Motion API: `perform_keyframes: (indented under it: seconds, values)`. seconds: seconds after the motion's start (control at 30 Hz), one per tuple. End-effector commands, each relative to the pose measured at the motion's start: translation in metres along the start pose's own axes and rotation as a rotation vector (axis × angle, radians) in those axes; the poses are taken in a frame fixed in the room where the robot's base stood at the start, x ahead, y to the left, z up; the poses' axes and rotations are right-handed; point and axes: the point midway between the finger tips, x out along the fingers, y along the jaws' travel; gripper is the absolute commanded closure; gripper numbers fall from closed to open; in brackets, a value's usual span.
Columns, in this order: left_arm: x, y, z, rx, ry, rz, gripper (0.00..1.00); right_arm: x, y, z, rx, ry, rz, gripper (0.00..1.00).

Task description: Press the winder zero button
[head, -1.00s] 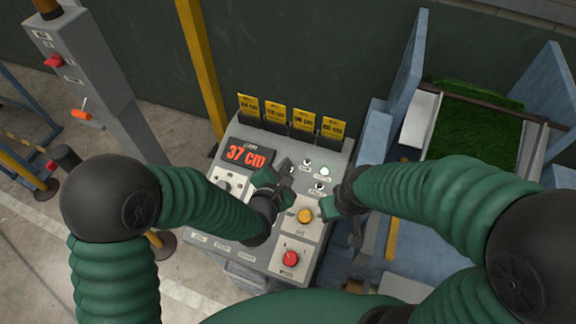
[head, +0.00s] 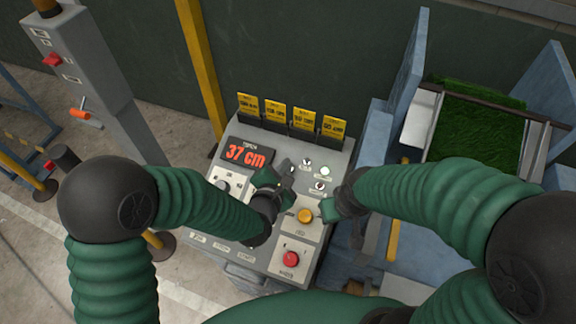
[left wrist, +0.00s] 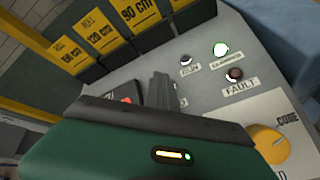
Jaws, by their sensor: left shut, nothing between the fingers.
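The grey control panel (head: 275,265) carries a red 37 cm display (head: 247,154), a yellow knob (head: 305,216) and a red button (head: 291,259). I cannot tell which control is the winder zero button; the small labels are unreadable or hidden. My left gripper (head: 287,170) is shut and empty over the panel's middle, covering part of it. In the left wrist view its dark fingers (left wrist: 160,88) point at the panel, left of the lamps. My right gripper (head: 328,209) is just right of the yellow knob; its jaws are unclear.
A lit white lamp (left wrist: 221,50) and a dark FAULT lamp (left wrist: 235,74) are on the panel. Yellow cm cards (head: 276,114) stand along its back edge. A yellow post (head: 202,70) rises behind left. A blue frame with green turf (head: 480,125) is at the right.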

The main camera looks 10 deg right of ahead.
Motion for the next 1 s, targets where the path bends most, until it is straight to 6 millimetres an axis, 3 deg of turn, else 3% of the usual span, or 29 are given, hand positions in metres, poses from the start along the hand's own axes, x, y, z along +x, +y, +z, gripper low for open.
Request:
perform_keyframes:
  seconds: [0.57,1.0]
  values:
    - [0.0052,-0.0042,-0.0045,0.000,0.001,-0.001,1.00,0.0072,0.0000,0.0017,0.000,0.000,0.000,0.64]
    - [0.0012,-0.0002,-0.0006,-0.001,0.001,-0.001,1.00,0.0019,0.0000,0.0004,0.000,0.000,0.000,0.64]
